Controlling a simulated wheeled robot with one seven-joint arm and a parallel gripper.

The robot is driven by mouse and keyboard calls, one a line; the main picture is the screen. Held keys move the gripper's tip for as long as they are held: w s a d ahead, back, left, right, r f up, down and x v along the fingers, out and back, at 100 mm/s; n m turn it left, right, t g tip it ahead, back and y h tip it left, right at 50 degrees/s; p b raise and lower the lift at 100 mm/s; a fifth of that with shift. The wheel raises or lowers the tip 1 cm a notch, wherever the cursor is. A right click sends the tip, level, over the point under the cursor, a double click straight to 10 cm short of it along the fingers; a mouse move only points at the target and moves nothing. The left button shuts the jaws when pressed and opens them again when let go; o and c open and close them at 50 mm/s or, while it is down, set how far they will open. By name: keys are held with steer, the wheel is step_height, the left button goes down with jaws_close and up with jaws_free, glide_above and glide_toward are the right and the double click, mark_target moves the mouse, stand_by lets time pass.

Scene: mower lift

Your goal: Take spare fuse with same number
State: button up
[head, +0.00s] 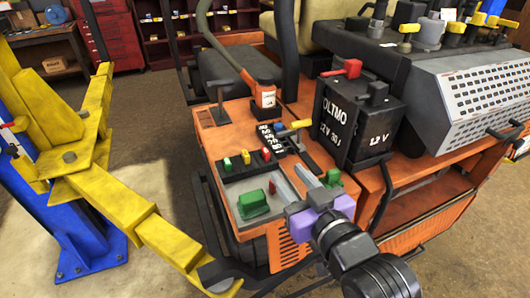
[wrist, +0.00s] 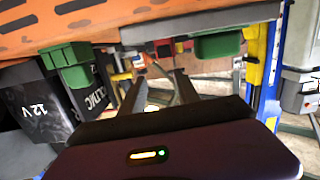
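My gripper (head: 312,178) is at the right front of the orange mower deck, its two grey fingers pointing up and left. The fingers are apart, and nothing shows between them in the wrist view (wrist: 158,88). A green fuse-like piece (head: 228,164), a yellow one (head: 246,157) and a red one (head: 266,153) stand in a row on the deck, up and left of the fingers. A larger green block (head: 252,204) sits nearer, left of my gripper. No numbers on the pieces can be read.
A black 12 V battery (head: 357,125) stands close behind my gripper, with a red terminal clamp (head: 342,69). A dark block with white lettering (head: 270,139) lies behind the coloured pieces. A yellow lift arm (head: 130,208) stands at the left. A levered grille cover is at the right.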

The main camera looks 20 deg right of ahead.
mark_target(267, 153)
steer(key=shift+w+r+g, duration=0.3)
steer(key=shift+w+g, duration=0.1)
steer(key=shift+w, duration=0.25)
steer(key=shift+w+r+g, duration=0.3)
steer(key=shift+w+g, duration=0.1)
steer(key=shift+w, duration=0.2)
steer(key=shift+w+r+m+g+p, duration=0.2)
steer(key=shift+w+m+g+p, duration=0.1)
steer(key=shift+w+g, duration=0.3)
steer(key=shift+f+p+x, duration=0.2)
steer(key=shift+p+x, duration=0.15)
steer(key=shift+x, duration=1.55)
steer(key=shift+f+p+x, duration=0.2)
steer(key=shift+p+x, duration=0.15)
steer(key=shift+x, duration=1.55)
steer(key=shift+s, duration=0.15)
steer(key=shift+c, duration=0.2)
jaws_close()
